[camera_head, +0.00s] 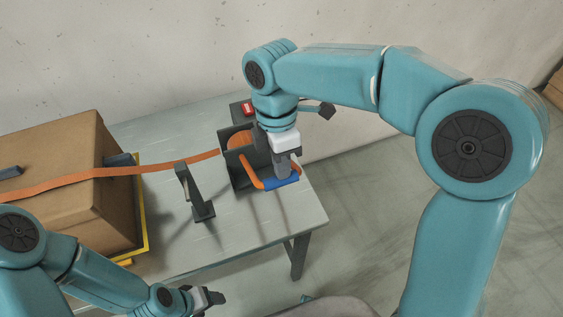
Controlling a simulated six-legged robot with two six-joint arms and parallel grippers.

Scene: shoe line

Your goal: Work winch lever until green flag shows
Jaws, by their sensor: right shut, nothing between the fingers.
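The winch (232,174) is a dark grey housing with an orange drum (241,141) at the right end of the table. Its orange lever ends in a blue grip (280,184), low on the near right side. My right gripper (288,174) points down, shut and empty, just above or against the blue grip; I cannot tell if it touches. A red indicator (249,108) shows behind the winch; I see no green flag. My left gripper (213,298) is at the bottom, away from the winch; its finger opening is unclear.
An orange strap (130,171) runs from the winch over a large cardboard box (60,165) at left, past a dark upright post (196,190). A yellow edge (144,225) borders the box. The table's (240,235) front right is clear.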

